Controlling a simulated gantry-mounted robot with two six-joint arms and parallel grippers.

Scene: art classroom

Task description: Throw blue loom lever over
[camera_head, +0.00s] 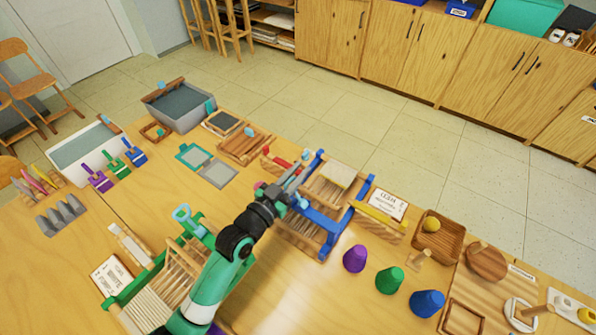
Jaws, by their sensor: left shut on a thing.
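The blue loom (330,222) stands in the middle of the table, with a blue frame, wooden slats and pale threads. My left arm comes in from the bottom, and my left gripper (292,190) is at the loom's left side. It is shut on the blue loom lever (301,203), of which only a small light-blue part shows beside the fingers. The gripper hides the rest of the lever, so its exact tilt cannot be told. My right gripper is not in view.
A green loom (172,283) with a light-blue handle (183,213) stands at the lower left, close to my arm. Purple (355,259), green (390,280) and blue (427,303) cones stand right of the blue loom. A yellow bar on a wooden stand (378,216) is close by.

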